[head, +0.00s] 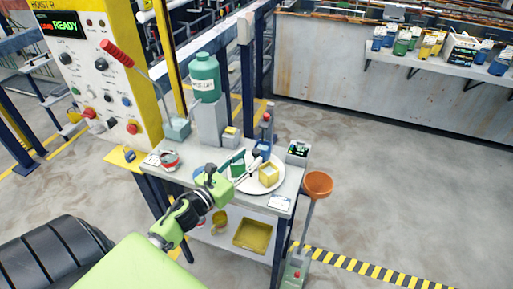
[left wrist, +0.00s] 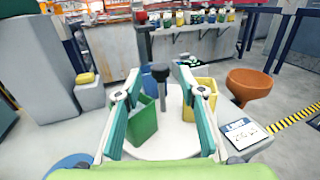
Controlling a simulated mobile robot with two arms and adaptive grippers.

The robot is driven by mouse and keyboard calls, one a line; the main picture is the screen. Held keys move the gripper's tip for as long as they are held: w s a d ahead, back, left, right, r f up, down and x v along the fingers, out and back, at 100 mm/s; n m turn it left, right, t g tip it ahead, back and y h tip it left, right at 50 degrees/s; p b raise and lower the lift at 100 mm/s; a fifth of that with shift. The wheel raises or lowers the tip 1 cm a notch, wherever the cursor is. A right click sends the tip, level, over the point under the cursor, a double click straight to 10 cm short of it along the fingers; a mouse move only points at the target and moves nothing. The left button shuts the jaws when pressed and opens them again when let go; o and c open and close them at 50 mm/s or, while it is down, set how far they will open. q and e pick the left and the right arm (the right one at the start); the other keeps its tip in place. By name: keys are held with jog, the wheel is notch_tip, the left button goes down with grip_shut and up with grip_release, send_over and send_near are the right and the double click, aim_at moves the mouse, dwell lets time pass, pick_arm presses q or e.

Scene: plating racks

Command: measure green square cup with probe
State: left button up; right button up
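A green square cup (left wrist: 143,124) stands on a round white plate (left wrist: 180,140), with a yellow cup (left wrist: 203,103) to its right and a blue cup (left wrist: 148,82) behind. In the head view the green cup (head: 237,163) is partly covered by my gripper. A dark upright probe with a black knob (left wrist: 160,71) and grey stem shows between my left fingers. My left gripper (left wrist: 159,72) is open over the plate, with gaps between the probe and both fingers. It also shows in the head view (head: 246,167). My right gripper is out of view.
The plate sits on a small grey cart. A teal bottle (head: 204,77) on a grey block stands behind. A small black device (head: 298,149) and a white card (head: 280,202) lie at the right.

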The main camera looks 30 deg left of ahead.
aim_at(253, 154)
pick_arm(q)
jog(key=shift+w+d+p, duration=0.2)
jog(key=shift+w+p, duration=0.3)
jog(key=shift+w, duration=1.95)
jog(key=shift+c, duration=0.4)
grip_shut()
